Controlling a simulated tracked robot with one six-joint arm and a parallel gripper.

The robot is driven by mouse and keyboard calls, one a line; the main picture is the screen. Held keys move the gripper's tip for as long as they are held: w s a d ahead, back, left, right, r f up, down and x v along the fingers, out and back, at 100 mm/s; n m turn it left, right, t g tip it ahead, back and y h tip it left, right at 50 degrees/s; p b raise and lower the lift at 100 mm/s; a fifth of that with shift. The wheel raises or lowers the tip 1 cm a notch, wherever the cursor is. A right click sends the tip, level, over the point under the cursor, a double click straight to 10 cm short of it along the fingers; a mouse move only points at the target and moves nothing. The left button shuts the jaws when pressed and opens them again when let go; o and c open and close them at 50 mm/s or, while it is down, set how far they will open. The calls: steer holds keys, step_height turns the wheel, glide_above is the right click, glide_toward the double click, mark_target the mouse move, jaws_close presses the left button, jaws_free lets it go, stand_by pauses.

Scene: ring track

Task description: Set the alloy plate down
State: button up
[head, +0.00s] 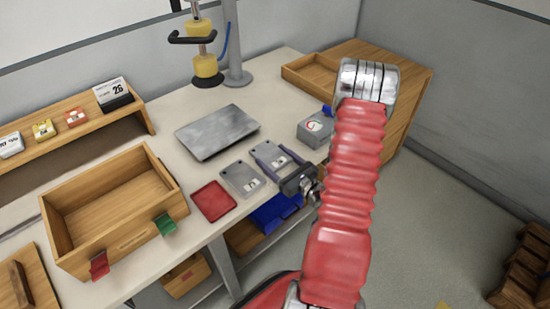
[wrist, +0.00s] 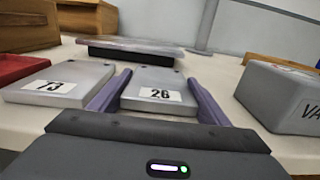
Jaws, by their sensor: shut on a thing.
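My gripper (head: 270,160) reaches over the worktop from the right with its two purple fingers shut on a grey metal plate (head: 284,153). In the wrist view this plate (wrist: 152,82) carries a white label reading 26 and lies between the fingers (wrist: 157,95). It looks level and at or very near the worktop; I cannot tell whether it touches. A similar grey plate (head: 241,179), labelled 73 in the wrist view (wrist: 60,83), lies flat just to the left, beside the left finger.
A large grey slab (head: 217,131) lies behind the plates. A red tray (head: 213,201) is left of plate 73, and a wooden box (head: 115,208) stands further left. A grey block (head: 315,130) is close on the right. A blue bin (head: 275,212) sits below the worktop edge.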

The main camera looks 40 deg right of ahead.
steer(key=shift+f, duration=0.1)
steer(key=o, duration=1.5)
steer(key=shift+c, duration=0.2)
steer(key=s, duration=1.2)
steer(key=shift+d, duration=0.15)
